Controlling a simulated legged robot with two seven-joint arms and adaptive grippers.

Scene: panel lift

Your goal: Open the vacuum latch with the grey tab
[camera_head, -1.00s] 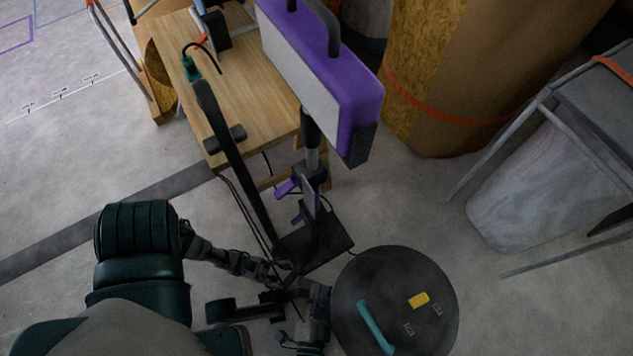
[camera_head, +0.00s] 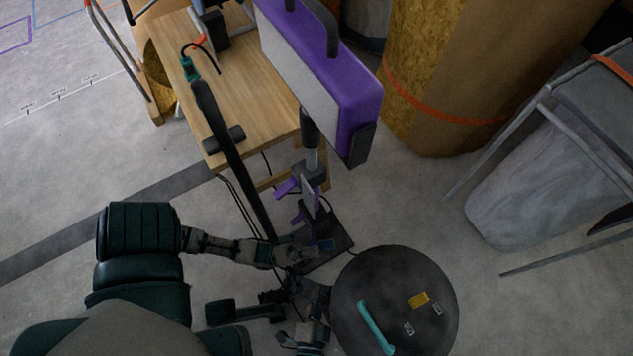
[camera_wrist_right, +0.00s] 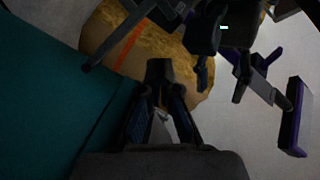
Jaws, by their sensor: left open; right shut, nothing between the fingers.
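A dark mast with a light grey plate (camera_head: 309,193) and purple parts (camera_head: 288,188) stands below the purple-edged panel (camera_head: 345,95). I cannot tell whether that plate is the latch's grey tab. My left gripper (camera_head: 322,246) is open, over the black base of the mast, below the purple parts; whether it touches anything is unclear. My right gripper (camera_head: 312,342) is low in the head view, beside the black round disc (camera_head: 440,325). In the right wrist view my right gripper (camera_wrist_right: 160,80) is shut and empty. Purple-edged parts (camera_wrist_right: 293,115) show there at the right.
A wooden table (camera_head: 255,95) stands behind the black post (camera_head: 232,160). A large brown drum (camera_head: 450,75) and a grey bag (camera_head: 535,190) in a frame stand at the right. Grey floor lies between them.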

